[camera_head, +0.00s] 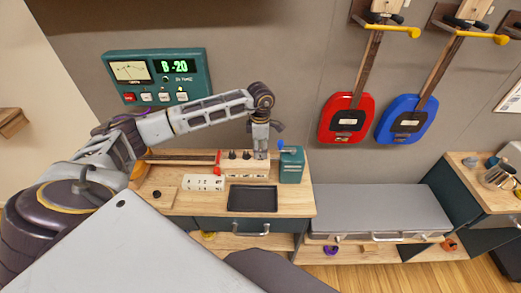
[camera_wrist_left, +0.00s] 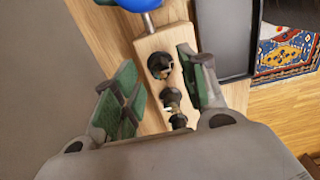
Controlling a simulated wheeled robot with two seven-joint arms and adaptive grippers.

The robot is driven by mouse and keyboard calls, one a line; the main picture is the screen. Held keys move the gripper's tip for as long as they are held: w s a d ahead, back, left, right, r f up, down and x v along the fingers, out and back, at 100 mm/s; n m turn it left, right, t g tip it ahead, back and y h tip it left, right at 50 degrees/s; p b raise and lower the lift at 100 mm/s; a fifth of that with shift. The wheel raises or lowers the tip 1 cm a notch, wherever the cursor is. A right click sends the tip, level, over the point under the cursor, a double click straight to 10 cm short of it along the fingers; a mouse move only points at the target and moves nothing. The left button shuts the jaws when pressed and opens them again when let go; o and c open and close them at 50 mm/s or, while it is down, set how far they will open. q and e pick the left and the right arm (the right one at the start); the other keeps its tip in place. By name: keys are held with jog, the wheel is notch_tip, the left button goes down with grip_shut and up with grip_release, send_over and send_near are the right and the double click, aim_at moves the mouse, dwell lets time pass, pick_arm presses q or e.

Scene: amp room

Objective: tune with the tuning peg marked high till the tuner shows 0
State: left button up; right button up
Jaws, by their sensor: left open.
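The tuner (camera_head: 155,75) is a green box on the wall at the upper left; its green display reads -20 after a letter like B. A pale wooden block (camera_head: 243,172) on the bench carries a row of dark tuning pegs (camera_head: 233,155). My left gripper (camera_head: 262,152) points down at the block's right end. In the left wrist view the green-padded fingers of the left gripper (camera_wrist_left: 156,70) are open on either side of the block. A dark peg (camera_wrist_left: 160,66) stands between them, with further pegs nearer the palm. No peg marking is readable. My right gripper is not in view.
A black tray (camera_head: 252,198) and a white labelled piece (camera_head: 204,183) lie in front. Red (camera_head: 346,119) and blue (camera_head: 405,119) guitars hang on the wall. A grey case (camera_head: 378,210) lies to the right.

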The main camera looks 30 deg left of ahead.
pick_arm(q)
jog(key=shift+f, duration=0.7)
grip_shut()
